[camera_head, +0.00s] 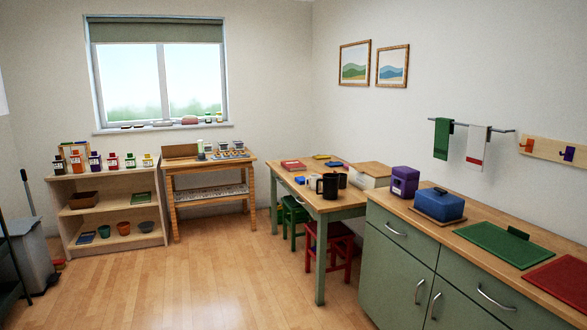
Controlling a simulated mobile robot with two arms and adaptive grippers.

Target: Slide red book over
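A small flat red item that looks like the red book (293,166) lies on the wooden-topped table (310,193), near its far left corner. It is far from the camera, and I cannot make out its cover. Neither of my grippers shows in the head view.
A dark mug or jug (328,187) stands on the same table, with flat yellow (321,156) and blue (334,163) items behind it. Green (295,213) and red (334,243) stools are under it. A green cabinet (400,268) stands at right. The wooden floor (215,280) is clear.

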